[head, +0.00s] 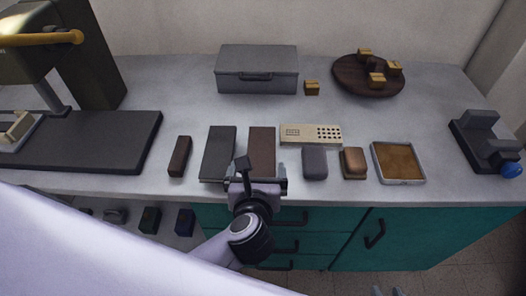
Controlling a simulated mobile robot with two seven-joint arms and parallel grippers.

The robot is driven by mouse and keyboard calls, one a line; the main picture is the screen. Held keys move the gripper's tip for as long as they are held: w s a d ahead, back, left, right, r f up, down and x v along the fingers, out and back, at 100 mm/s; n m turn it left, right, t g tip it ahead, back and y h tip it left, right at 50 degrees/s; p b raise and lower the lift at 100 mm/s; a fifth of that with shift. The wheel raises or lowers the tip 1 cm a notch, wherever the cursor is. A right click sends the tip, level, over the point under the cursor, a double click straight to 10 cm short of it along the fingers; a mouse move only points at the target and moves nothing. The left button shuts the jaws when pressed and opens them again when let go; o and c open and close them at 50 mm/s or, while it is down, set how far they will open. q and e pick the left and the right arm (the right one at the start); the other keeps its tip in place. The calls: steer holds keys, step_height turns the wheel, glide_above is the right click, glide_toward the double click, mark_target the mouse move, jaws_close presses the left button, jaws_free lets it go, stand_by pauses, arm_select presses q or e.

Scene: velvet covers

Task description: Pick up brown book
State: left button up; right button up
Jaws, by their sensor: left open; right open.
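The brown book (262,143) lies flat on the grey worktop, near its front edge, between a dark grey book and a cream perforated block. My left gripper (255,172) is open at the near end of the brown book, its fingers spread to either side of that end. The gripper hides the book's near edge, and I cannot tell its height above the book. My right gripper (388,291) shows only as fingertips at the bottom edge, low in front of the cabinet, open and empty.
The dark grey book (218,150) is close on the left, with a small brown block (180,156) beyond. The cream block (311,134), a grey rounded block (314,163), a brown-topped block (353,163) and a tray (423,179) lie right. A grey case (257,78) stands behind.

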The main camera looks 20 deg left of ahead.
mark_target(261, 154)
arm_select(q)
steer(key=shift+d+p+x, duration=0.15)
steer(key=shift+p+x, duration=0.05)
steer(key=shift+x, duration=1.35)
steer(key=shift+d+p+x, duration=0.1)
steer(key=shift+p+x, duration=0.05)
steer(key=shift+x, duration=1.4)
steer(key=shift+w+r, duration=0.1)
steer(key=shift+r, duration=0.15)
steer(key=c, duration=1.1)
